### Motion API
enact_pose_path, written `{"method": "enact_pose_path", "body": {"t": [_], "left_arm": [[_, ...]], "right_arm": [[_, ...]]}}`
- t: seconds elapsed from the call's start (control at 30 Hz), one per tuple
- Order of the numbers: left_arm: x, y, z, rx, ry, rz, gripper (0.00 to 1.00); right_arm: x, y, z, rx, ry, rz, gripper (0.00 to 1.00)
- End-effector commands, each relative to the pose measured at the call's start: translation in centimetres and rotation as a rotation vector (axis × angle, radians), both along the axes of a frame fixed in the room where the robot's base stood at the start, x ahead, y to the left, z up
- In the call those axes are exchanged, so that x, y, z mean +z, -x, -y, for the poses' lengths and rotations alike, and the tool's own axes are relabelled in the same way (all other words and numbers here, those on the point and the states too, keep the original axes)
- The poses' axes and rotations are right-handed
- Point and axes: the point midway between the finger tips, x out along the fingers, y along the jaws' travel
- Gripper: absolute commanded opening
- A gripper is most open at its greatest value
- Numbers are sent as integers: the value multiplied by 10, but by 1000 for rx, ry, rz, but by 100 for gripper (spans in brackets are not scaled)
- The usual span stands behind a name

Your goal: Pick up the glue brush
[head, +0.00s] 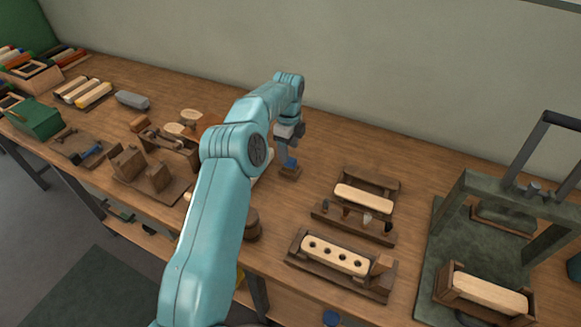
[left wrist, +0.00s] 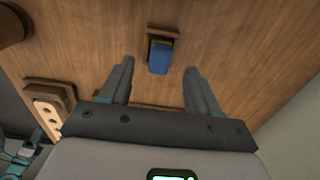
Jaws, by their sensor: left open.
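My left gripper (head: 288,151) is over the middle of the bench, pointing down. In the left wrist view its two fingers (left wrist: 158,72) are spread wide with nothing between them. A blue piece, which looks like the handle of the glue brush (left wrist: 159,58), sits in a small wooden holder (left wrist: 163,31) below and beyond the fingertips. My right gripper is out of view.
To the right stand a wooden fixture with a drilled block (head: 335,254), a rack of tufts (head: 352,222) and a dark green press (head: 450,215). To the left are wooden fixtures (head: 150,175) and a green box (head: 35,117). Bare bench surrounds the holder's far side.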

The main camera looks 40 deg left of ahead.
Motion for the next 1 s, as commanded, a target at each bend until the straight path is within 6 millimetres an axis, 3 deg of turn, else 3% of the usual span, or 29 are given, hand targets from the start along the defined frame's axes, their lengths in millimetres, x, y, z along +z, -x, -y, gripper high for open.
{"method": "enact_pose_path", "body": {"t": [0.4, 0.67, 0.73, 0.83, 0.87, 1.0], "left_arm": [[-52, -2, 5, -2, 2, -5, 62], [-57, -3, 5, -2, 1, -3, 62], [-57, -3, 5, -2, 1, -3, 45], [-57, -3, 5, -2, 1, -3, 13], [-57, -3, 5, -2, 1, -3, 7], [-57, -3, 5, -2, 1, -3, 6]], "right_arm": [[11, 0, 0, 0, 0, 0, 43], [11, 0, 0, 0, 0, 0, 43], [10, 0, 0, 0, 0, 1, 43], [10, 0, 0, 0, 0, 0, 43], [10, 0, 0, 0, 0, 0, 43], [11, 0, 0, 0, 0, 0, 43]]}}
